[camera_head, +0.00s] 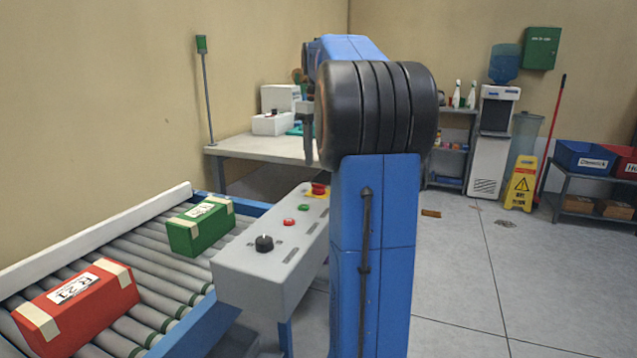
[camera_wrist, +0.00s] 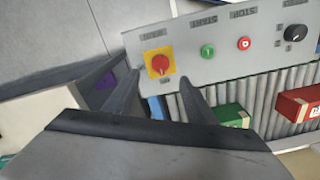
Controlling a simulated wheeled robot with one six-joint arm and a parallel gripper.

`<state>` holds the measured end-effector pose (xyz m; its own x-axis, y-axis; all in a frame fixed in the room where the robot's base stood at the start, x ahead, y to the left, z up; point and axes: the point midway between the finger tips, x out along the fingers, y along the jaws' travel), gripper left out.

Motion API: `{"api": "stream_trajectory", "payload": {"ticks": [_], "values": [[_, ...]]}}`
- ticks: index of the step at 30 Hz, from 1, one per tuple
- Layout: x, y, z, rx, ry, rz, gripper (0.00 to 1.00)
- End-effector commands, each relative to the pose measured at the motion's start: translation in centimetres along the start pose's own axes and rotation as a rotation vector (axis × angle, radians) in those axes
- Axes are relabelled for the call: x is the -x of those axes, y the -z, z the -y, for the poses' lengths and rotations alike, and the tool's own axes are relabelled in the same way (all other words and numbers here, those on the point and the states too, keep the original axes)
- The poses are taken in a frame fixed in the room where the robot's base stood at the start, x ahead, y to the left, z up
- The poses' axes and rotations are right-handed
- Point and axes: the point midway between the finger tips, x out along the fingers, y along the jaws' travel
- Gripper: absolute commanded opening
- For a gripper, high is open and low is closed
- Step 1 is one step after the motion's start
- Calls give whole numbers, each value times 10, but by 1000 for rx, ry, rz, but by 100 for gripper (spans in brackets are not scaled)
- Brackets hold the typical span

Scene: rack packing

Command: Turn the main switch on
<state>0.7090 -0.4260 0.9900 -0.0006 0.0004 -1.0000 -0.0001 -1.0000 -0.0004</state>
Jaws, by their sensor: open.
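A grey control box (camera_head: 265,265) stands beside the roller conveyor. At its far end is a red rotary knob on a yellow square plate (camera_head: 318,190), which looks like the main switch; my arm column partly covers that end. In the wrist view the red knob (camera_wrist: 159,64) is seen whole, just ahead of my gripper (camera_wrist: 160,82). My gripper is open and empty, its fingertips below the yellow plate in that picture, one to each side. I cannot tell whether they touch the box. The small lettering by the knob is unreadable.
The box also carries a red button (camera_head: 289,222), a green button (camera_head: 303,208) and a black knob (camera_head: 264,243). A green box (camera_head: 200,228) and a red box (camera_head: 75,305) lie on the conveyor rollers (camera_head: 150,268). A table (camera_head: 262,146) stands behind. Floor at right is mostly clear.

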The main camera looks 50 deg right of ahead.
Motion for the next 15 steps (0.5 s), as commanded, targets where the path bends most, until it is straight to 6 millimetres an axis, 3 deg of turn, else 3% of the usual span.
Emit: {"api": "stream_trajectory", "payload": {"ticks": [9, 15], "values": [[-56, -1, 1, 0, 1, 2, 51], [-80, 0, 0, 0, 0, 1, 51]]}}
